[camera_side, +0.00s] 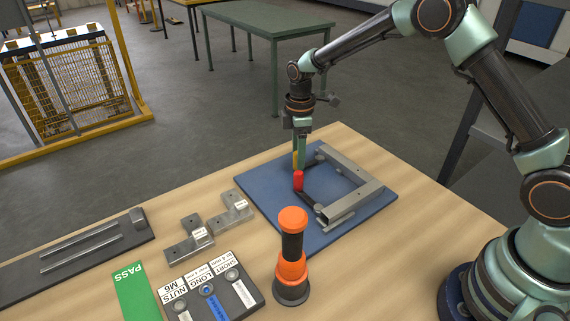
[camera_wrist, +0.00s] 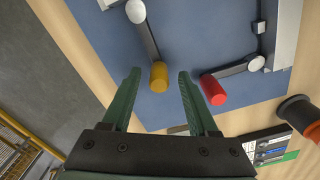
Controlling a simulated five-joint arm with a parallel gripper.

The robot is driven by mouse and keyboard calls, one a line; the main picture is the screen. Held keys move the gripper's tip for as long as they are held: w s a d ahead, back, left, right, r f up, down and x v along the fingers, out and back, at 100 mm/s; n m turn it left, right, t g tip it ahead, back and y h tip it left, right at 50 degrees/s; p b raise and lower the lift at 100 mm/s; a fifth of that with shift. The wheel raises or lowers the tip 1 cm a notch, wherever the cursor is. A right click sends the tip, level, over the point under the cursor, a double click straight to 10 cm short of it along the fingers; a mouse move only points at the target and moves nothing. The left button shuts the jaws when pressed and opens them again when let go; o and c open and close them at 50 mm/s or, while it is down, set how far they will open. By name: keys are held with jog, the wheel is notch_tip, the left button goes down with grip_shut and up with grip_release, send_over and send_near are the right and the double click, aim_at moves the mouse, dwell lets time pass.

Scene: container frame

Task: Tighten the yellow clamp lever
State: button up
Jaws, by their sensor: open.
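The yellow clamp lever (camera_wrist: 159,76) has a dark arm running from a round pale pivot to a yellow knob. In the wrist view the knob lies between the two green fingers of my gripper (camera_wrist: 158,79), with a gap on each side. In the side view my gripper (camera_side: 300,148) points down over the blue board, and its finger hides most of the yellow knob (camera_side: 295,160). The red clamp lever (camera_wrist: 213,89) is just right of my right finger in the wrist view; its red knob (camera_side: 298,180) also shows in the side view.
A grey metal frame (camera_side: 352,203) sits on the blue board (camera_side: 255,178). An orange-and-black upright tool (camera_side: 292,255) stands close in front. Brackets (camera_side: 190,243), a labelled tray (camera_side: 240,295), a green PASS card (camera_side: 135,290) and a dark rail fixture (camera_side: 75,258) lie to the left.

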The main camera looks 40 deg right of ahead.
notch_tip(320, 180, up, 10)
jog(key=shift+r, duration=0.15)
dwell(0.4)
jog(key=s+d+r+m+t, duration=0.25)
jog(key=s+r+m, duration=0.35)
jog(key=s+r, duration=0.35)
jog(key=s+d+m+t, duration=0.1)
jog(key=s+m+t, duration=0.2)
jog(key=s, duration=0.9)
jog(key=m, duration=0.3)
jog(key=shift+s+d+r+m, duration=0.15)
jog(key=shift+d+m, duration=0.25)
